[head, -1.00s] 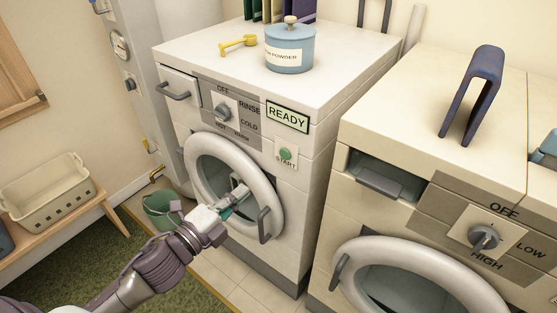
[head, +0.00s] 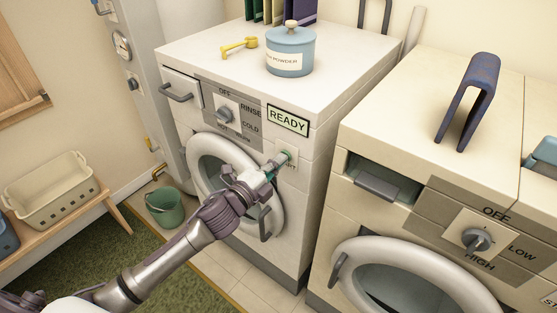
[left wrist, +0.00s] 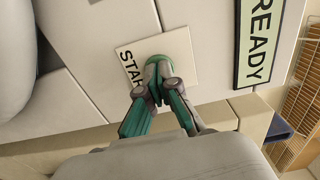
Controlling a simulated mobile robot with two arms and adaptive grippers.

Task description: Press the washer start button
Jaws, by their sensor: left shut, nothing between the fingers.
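The white washer (head: 235,175) stands at the centre of the head view, its display (head: 287,120) reading READY. The round green start button (left wrist: 158,66) sits on a pale plate marked START (left wrist: 178,48) on the washer's front. My left gripper (head: 279,165) is shut and empty, its green and grey fingertips right at the button. In the left wrist view the fingertips (left wrist: 160,88) overlap the button's lower edge. I cannot tell whether the button is pushed in. My right gripper is not in view.
A second machine (head: 400,190) with an OFF/LOW/HIGH dial stands to the right. A blue powder tin (head: 289,52) and yellow scoop (head: 239,46) rest on top. A green bucket (head: 165,209) stands on the floor.

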